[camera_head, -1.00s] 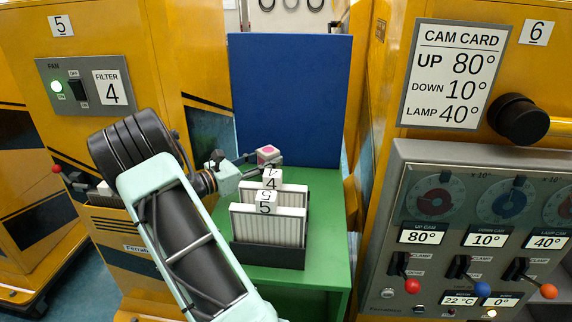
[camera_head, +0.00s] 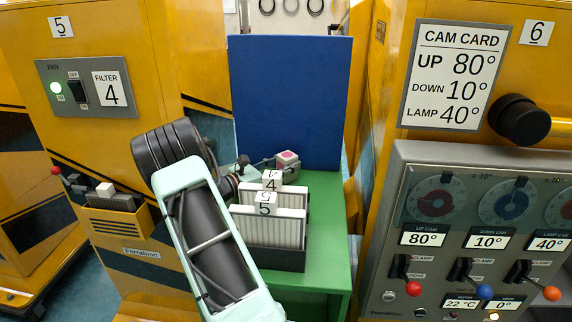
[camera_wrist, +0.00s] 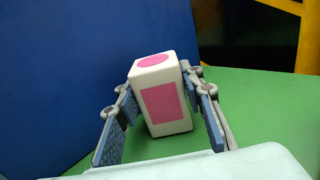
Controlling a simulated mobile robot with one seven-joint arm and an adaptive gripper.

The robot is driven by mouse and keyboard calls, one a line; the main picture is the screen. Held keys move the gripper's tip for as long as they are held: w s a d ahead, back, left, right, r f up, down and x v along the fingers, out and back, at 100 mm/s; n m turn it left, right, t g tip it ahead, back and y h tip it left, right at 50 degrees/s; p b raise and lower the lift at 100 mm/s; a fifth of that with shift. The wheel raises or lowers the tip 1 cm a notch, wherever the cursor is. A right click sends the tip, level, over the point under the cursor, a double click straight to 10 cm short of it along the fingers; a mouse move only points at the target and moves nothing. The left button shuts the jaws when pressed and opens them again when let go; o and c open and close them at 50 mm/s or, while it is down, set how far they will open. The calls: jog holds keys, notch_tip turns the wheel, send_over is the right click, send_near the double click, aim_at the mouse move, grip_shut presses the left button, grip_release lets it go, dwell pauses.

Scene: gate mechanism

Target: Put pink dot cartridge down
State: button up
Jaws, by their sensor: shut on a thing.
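The pink dot cartridge (camera_head: 287,158) is a small white block with a pink round spot on its top. In the wrist view it stands upright (camera_wrist: 163,101), with a pink rectangle on the side facing me. My gripper (camera_head: 270,164) is shut on it, with one finger on each side (camera_wrist: 162,118). The cartridge is over the far part of the green table (camera_head: 328,202), behind the numbered filters and in front of the blue panel. I cannot tell whether its base touches the table.
White filters marked 4 (camera_head: 270,186) and 5 (camera_head: 264,211) stand in a dark holder (camera_head: 268,257) just in front of the cartridge. A blue panel (camera_head: 292,95) closes off the back. Yellow machines stand on both sides. Bare green tabletop shows right of the holder.

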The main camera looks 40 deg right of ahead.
jog(key=shift+f, duration=0.15)
jog(key=o, duration=1.3)
